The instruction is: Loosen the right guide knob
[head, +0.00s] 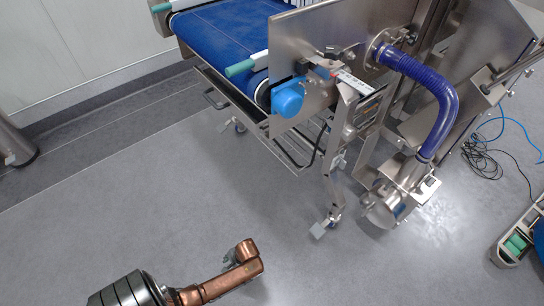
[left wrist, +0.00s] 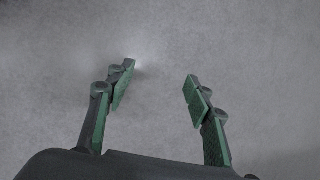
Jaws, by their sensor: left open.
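The conveyor's blue belt (head: 225,30) runs into a steel tunnel housing (head: 300,45) in the head view. A pale guide rail with a green end piece (head: 240,68) lies along the belt's near side. A round blue cap (head: 288,100) sits on the side plate below it. I cannot tell which small part is the right guide knob. My left arm is low in the head view, over the floor and well apart from the conveyor. In the left wrist view my left gripper (left wrist: 160,82) is open and empty, with only grey floor between its green-padded fingers. My right gripper is not seen.
A ribbed blue hose (head: 440,95) curves down from the housing to a metal unit (head: 392,205) near the floor. Steel legs stand below the conveyor. Cables (head: 485,160) lie on the floor at right. A pale frame with green cylinders (head: 515,243) is at the right edge. The middle floor is clear.

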